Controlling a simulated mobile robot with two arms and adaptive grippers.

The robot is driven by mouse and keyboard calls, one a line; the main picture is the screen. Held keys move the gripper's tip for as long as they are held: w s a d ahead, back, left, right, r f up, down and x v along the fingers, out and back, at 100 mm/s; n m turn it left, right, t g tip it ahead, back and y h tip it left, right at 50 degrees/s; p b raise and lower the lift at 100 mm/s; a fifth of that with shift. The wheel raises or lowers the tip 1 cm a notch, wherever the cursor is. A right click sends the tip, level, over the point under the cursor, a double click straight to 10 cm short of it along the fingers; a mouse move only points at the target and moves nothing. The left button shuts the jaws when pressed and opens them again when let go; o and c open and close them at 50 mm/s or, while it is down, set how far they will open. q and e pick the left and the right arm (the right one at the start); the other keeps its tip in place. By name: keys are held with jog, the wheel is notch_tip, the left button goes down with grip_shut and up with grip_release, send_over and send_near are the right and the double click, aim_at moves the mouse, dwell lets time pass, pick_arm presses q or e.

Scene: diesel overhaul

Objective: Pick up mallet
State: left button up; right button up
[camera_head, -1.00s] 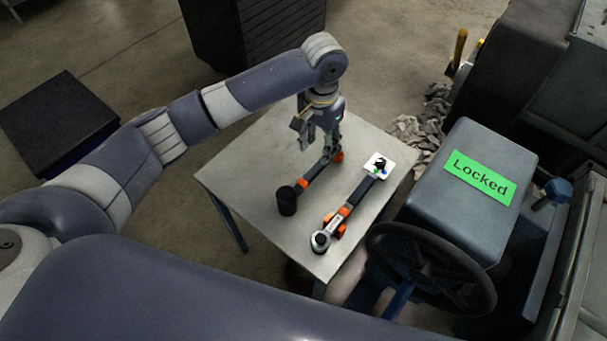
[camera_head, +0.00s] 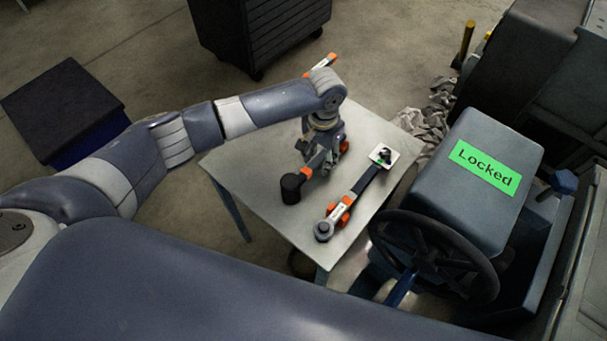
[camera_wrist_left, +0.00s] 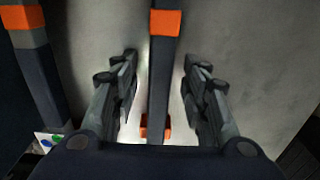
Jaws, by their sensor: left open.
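The mallet lies on the grey table, with its black cylindrical head (camera_head: 291,188) toward the near left. Its dark handle with orange bands runs up and right beneath my left gripper (camera_head: 318,164), which hides part of it. In the left wrist view the mallet handle (camera_wrist_left: 162,75) runs between the two spread fingers of my left gripper (camera_wrist_left: 160,56). There is a gap on each side, and the fingers hold nothing. The mallet head is out of that view. My right gripper is not in view.
A black steering wheel (camera_head: 434,257) and a box labelled Locked (camera_head: 484,210) stand to the right.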

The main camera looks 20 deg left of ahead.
aim_at(320, 157)
pick_arm(q)
grip_shut()
jog(key=shift+r, duration=0.25)
notch_tip(320, 157, up, 10)
jog(key=shift+f, duration=0.2)
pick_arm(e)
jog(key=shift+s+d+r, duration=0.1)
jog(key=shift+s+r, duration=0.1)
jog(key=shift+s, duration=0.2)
